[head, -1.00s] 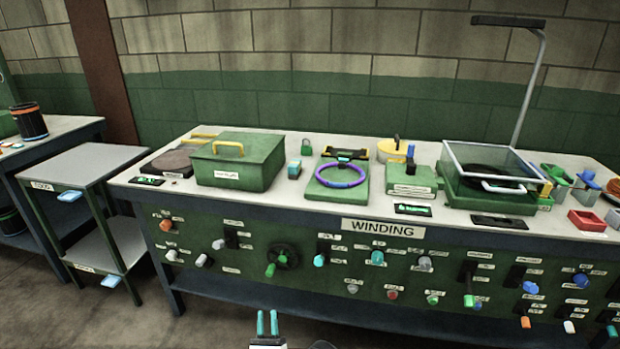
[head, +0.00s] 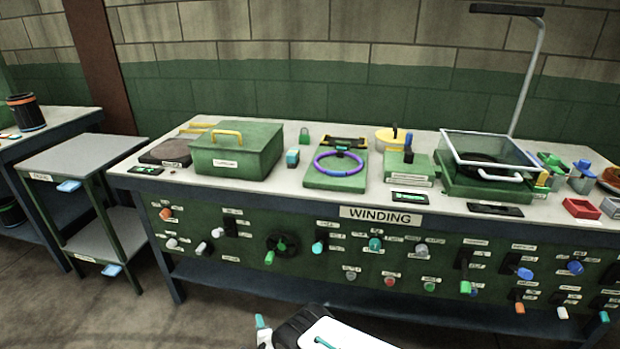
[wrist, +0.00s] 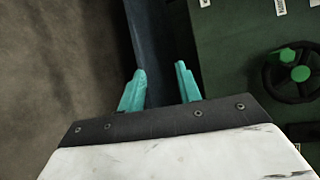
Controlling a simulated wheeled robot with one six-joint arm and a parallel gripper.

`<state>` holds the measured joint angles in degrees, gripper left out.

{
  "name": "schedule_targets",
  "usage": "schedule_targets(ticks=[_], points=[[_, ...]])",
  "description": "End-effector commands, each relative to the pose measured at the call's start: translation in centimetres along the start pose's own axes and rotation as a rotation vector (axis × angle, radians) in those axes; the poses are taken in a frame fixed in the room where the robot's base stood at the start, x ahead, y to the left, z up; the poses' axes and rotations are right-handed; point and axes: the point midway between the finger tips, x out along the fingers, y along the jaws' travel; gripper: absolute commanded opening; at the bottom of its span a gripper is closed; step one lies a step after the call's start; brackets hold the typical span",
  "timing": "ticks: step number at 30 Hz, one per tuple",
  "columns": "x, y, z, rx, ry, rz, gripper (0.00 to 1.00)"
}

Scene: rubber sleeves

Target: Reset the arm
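My gripper (wrist: 159,82) shows in the wrist view with two teal fingers standing apart and nothing between them. It is open and empty. Dark floor and a dark blue bench rail lie beyond the fingers, with the green panel to the right. In the head view my gripper is at the bottom edge, in front of the bench and below its panel. One teal fingertip shows there, beside a white and black part of my arm; the rest is cut off by the frame.
The WINDING bench (head: 240,262) spans the view, its green front panel carrying several knobs and a handwheel (head: 283,245), also in the wrist view (wrist: 292,72). On top are a green box (head: 236,152), a purple ring (head: 339,163) and a clear-lidded unit (head: 487,168). A grey shelf cart (head: 85,155) stands left.

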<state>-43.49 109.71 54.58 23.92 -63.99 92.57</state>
Motion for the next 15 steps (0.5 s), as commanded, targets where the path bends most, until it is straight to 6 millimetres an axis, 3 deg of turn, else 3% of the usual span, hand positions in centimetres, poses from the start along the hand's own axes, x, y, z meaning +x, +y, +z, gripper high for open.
schedule_targets(ticks=[3, 7, 11, 15], points=[[1.5, -2.1, 0.4, -0.199, -0.018, 0.229, 0.34], [1.5, -5.5, 0.2, -0.397, -0.078, 0.452, 0.34], [0.3, -10.2, -0.6, -0.559, -0.16, 0.635, 0.34], [-2.3, -16.1, -1.9, -0.703, -0.267, 0.798, 0.34]])
